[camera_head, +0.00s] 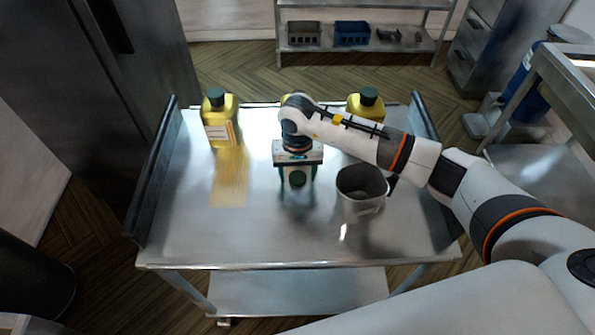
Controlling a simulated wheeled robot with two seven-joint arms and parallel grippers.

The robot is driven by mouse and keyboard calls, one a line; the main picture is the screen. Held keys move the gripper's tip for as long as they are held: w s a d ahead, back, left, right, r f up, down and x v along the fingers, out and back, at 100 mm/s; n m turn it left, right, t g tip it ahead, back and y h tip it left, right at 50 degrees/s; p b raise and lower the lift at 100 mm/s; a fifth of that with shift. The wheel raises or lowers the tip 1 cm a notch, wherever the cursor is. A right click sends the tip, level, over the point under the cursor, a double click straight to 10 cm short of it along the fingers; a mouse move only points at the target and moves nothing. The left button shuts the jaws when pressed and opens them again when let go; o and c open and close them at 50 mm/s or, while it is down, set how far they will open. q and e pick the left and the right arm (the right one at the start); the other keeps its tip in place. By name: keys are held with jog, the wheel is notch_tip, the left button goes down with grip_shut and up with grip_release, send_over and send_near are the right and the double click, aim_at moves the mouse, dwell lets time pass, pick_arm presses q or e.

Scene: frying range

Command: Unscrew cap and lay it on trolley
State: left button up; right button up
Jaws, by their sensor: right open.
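My right gripper (297,174) points down over the middle of the steel trolley (250,235), its fingers open. A dark green cap (298,180) shows between the fingertips, low at the trolley top; whether a finger touches it I cannot tell. A yellow bottle (219,132) with a green cap stands upright at the back left. Another yellow bottle (367,108) with a green cap stands at the back right, partly behind my right arm. A yellow bottle (287,100) between them is mostly hidden by my arm, and its top cannot be seen clearly. My left gripper is out of view.
A grey metal pot (361,203) stands to the right of my right gripper, close under my forearm. Dark raised rails (155,180) edge the trolley's left and right sides. The front left of the trolley top is clear. A shelf (360,45) with bins stands behind.

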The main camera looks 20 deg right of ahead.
aim_at(298, 176)
jog(key=shift+r, duration=0.2)
jog(key=shift+w+r, duration=0.1)
jog(key=shift+r, duration=0.25)
notch_tip(298, 176, up, 11)
jog(key=b, duration=0.3)
